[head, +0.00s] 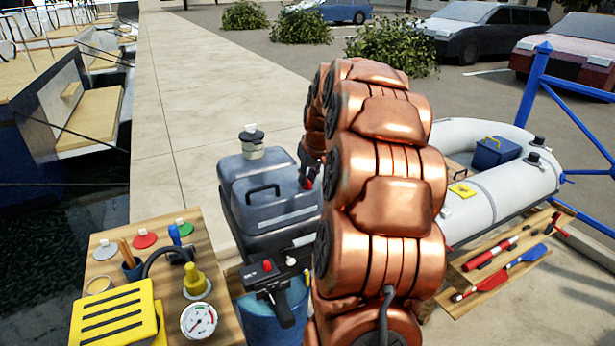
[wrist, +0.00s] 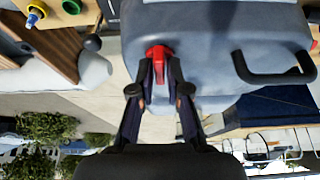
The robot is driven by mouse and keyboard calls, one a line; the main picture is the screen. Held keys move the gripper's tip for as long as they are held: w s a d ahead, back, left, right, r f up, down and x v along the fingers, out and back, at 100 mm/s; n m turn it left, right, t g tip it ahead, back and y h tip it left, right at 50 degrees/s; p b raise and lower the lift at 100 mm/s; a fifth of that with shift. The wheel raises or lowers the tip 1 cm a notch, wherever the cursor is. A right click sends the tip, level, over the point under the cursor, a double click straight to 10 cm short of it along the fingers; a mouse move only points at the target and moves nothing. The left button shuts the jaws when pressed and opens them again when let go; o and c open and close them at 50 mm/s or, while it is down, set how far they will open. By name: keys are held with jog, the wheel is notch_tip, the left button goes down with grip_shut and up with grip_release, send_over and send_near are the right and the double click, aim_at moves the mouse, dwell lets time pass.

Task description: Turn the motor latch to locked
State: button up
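The motor (head: 268,195) has a grey cowl with a black carry handle and stands in the middle of the head view. Its red latch (wrist: 160,54) shows in the wrist view on the side of the grey cowl (wrist: 205,45). My gripper (wrist: 162,72) has one finger on each side of the latch, with the tips right at it. I cannot tell if both fingers press on it. In the head view my gripper (head: 306,165) is mostly hidden behind my arm, with a bit of red beside it. The latch's exact angle is unclear.
A wooden board (head: 110,252) with a yellow slotted box (head: 115,315), a gauge (head: 198,321) and small parts is at the lower left. A grey inflatable dinghy (head: 505,190) and a blue rail (head: 532,85) are at the right. Open pavement (head: 195,100) lies behind the motor.

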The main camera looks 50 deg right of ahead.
grip_shut()
jog(key=shift+m, duration=0.3)
jog(key=shift+f+m+h+b, duration=0.15)
jog(key=shift+m+h+b, duration=0.35)
jog(key=shift+m+b, duration=0.4)
jog(key=m+g+b, duration=0.1)
jog(key=m, duration=0.2)
jog(key=m+g+h+b, duration=0.1)
jog(key=m+b, duration=0.1)
jog(key=m, duration=0.1)
jog(key=shift+w+a+h, duration=0.1)
jog(key=shift+h, duration=0.2)
jog(key=m+g, duration=0.1)
jog(key=m, duration=0.1)
jog(key=m+b, duration=0.1)
jog(key=m, duration=0.1)
jog(key=shift+w+m+g+h, duration=0.15)
jog(key=shift+m+g+h, duration=0.15)
jog(key=shift+m+g, duration=0.1)
jog(key=shift+m+g+b, duration=0.75)
jog(key=shift+m+g, duration=0.15)
jog(key=shift+m, duration=1.5)
